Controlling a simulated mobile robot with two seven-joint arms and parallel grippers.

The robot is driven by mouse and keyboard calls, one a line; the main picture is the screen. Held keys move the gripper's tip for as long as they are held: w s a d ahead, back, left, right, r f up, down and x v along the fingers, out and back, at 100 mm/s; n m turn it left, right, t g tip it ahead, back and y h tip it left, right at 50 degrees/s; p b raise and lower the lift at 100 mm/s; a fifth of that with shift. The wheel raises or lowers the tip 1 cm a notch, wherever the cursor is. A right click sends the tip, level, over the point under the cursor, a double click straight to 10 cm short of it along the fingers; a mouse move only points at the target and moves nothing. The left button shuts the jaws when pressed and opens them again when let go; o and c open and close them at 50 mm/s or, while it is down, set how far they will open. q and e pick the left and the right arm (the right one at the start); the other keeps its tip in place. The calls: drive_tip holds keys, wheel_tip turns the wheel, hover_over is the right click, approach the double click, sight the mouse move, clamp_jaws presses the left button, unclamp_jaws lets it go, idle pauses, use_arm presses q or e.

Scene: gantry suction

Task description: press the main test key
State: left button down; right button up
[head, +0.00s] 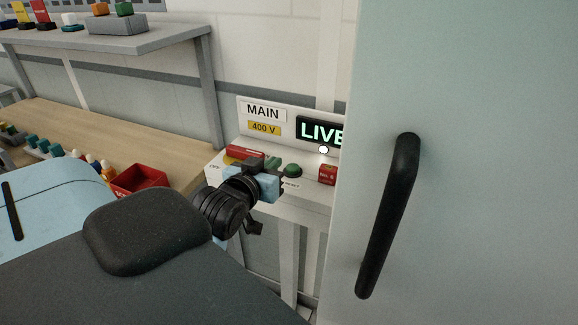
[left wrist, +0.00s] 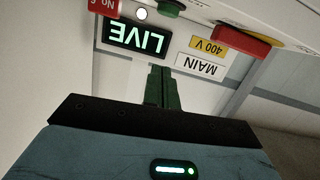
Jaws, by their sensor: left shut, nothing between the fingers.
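The main panel (head: 243,115) bears a MAIN sign, a yellow 400 V label and a lit LIVE display (head: 320,131). On its console are a red handle (head: 246,152), a green domed button (head: 293,170), a small white lamp (head: 323,150) and a red block (head: 327,174). The small lettering is too small to read surely as a test key. My left gripper (head: 281,184) is over the console's front, left of the green button. In the left wrist view its fingers (left wrist: 161,72) are shut and empty, with the green button (left wrist: 170,8) beyond them. My right gripper is not in view.
A large pale door (head: 480,170) with a black handle (head: 390,215) fills the right and hides the panel's right end. A wooden bench (head: 90,130) with a red bin (head: 138,181) is at left, beneath a grey shelf (head: 130,42).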

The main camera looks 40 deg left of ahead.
use_arm(q)
hover_over(288, 178)
drive_tip(key=shift+s+a+f, duration=0.15)
drive_tip(key=shift+s+f, duration=0.1)
drive_tip(key=shift+f, duration=0.4)
drive_tip(key=f, duration=0.2)
drive_tip(key=shift+w+f, duration=0.2)
drive_tip(key=shift+f, duration=0.85)
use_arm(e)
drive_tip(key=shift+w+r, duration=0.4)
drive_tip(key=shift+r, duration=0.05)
use_arm(q)
drive_tip(key=shift+w+f, duration=0.1)
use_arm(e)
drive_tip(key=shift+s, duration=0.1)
